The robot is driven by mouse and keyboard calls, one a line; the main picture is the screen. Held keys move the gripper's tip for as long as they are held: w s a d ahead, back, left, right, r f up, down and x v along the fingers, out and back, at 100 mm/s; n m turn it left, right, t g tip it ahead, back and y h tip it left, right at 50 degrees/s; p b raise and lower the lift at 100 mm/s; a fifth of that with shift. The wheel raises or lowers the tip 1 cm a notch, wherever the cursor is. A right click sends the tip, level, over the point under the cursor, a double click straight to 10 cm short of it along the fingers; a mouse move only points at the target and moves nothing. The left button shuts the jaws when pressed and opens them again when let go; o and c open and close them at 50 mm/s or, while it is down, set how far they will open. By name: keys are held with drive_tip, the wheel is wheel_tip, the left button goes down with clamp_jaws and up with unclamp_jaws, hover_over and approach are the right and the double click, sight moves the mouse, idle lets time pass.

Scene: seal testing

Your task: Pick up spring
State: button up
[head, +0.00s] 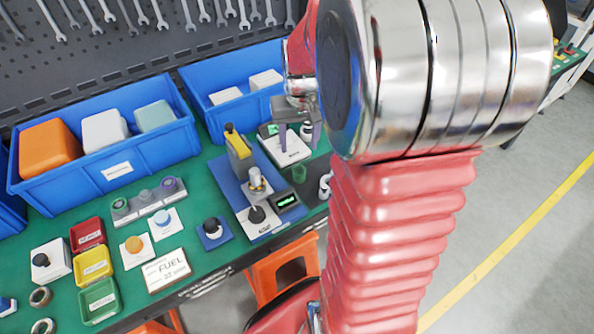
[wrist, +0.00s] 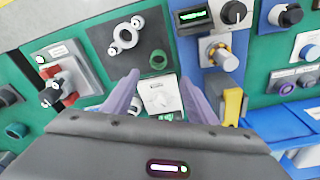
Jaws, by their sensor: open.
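No coil shape is clear enough to name as the spring. In the head view my gripper (head: 300,133) is partly hidden behind my own arm.
A blue-based test stand (head: 256,185) with a yellow part stands left of my gripper. Blue bins (head: 105,170) line the back under a tool board. A metal fitting (wrist: 126,36) lies near the green ring. Red, yellow and green trays (head: 93,265) sit at left.

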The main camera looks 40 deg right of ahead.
hover_over(299, 170)
drive_tip(key=s+a, duration=0.2)
drive_tip(key=f, duration=0.8)
drive_tip(key=shift+d+f, duration=0.2)
drive_tip(key=shift+f, duration=0.1)
drive_tip(key=shift+w+d+f, duration=0.15)
drive_tip(key=shift+d+f, duration=0.05)
drive_tip(key=shift+f, duration=1.1)
drive_tip(key=shift+w+d+f, duration=0.15)
drive_tip(key=shift+f, duration=1.1)
drive_tip(key=shift+c, duration=0.2)
drive_tip(key=c, duration=1.1)
drive_tip(key=shift+r, duration=0.15)
